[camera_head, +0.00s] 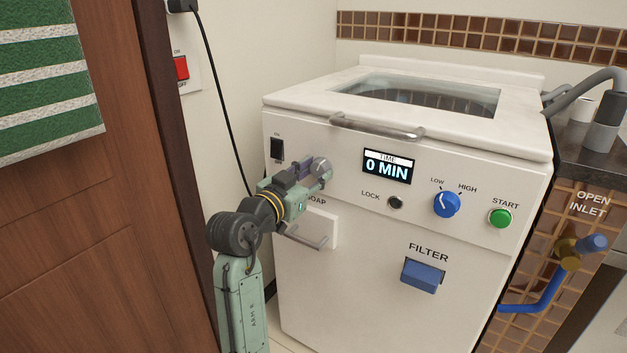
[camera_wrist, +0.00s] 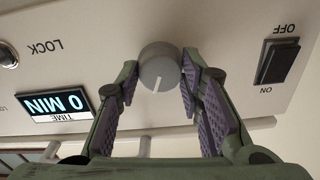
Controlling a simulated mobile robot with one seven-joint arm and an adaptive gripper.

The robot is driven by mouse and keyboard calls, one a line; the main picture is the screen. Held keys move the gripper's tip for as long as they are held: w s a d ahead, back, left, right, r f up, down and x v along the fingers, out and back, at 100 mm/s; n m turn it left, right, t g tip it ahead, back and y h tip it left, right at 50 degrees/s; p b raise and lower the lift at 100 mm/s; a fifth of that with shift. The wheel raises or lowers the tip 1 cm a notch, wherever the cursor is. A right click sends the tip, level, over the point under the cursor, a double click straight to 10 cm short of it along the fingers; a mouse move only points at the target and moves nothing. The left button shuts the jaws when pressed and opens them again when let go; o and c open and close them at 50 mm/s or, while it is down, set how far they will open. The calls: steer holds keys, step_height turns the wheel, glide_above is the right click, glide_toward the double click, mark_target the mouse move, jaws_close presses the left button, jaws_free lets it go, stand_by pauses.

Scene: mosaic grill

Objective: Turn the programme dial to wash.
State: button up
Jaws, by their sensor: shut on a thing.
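The programme dial appears to be the round grey knob (camera_wrist: 159,66) on the white washer's front panel; it also shows in the head view (camera_head: 320,169). In the upside-down wrist view a white pointer line runs from its middle towards the picture's bottom, slightly left. My gripper (camera_wrist: 160,70) is shut on this knob, with a purple-padded finger on each side; in the head view my gripper (camera_head: 311,173) reaches it from the left. No labels around the knob can be read. The washer's display (camera_head: 388,166) reads "TIME 0 MIN".
A black on/off switch (camera_head: 277,148) is left of the knob. A lock (camera_head: 395,202), blue low/high knob (camera_head: 446,204) and green start button (camera_head: 500,218) are to the right. The soap drawer (camera_head: 322,231) is below my gripper, and a lid handle (camera_head: 375,128) juts out above.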

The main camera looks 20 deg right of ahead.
steer(key=shift+m, duration=0.3)
steer(key=o, duration=1.2)
steer(key=v, duration=1.2)
